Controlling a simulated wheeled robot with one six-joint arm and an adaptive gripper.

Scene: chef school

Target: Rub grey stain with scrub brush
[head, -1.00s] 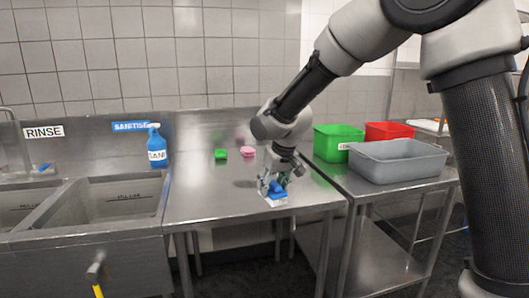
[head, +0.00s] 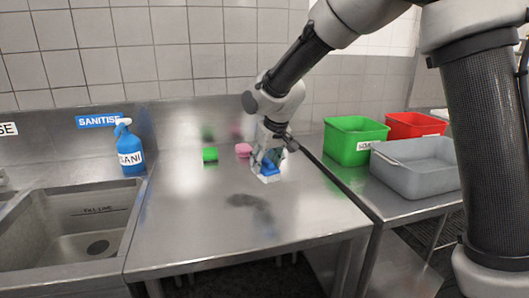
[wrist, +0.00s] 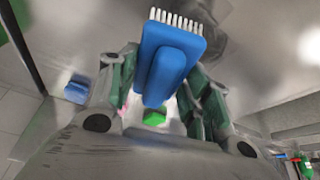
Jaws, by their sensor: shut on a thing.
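The grey stain (head: 250,203) is a dark, uneven patch on the steel table (head: 185,230), near the middle and towards its front. My gripper (head: 272,152) is shut on the scrub brush (head: 268,170), which has a blue handle and white bristles. The brush is low over the table, behind and slightly right of the stain, apart from it in the head view. I cannot tell whether the bristles touch the steel. In the wrist view the brush (wrist: 172,58) sits between the fingers, bristles towards the top.
A green sponge (head: 210,154) and a pink sponge (head: 243,150) lie at the back of the table. A blue spray bottle (head: 130,150) stands left, by the sink (head: 80,220). Green (head: 355,140), red (head: 412,125) and grey (head: 420,168) tubs stand on the right table.

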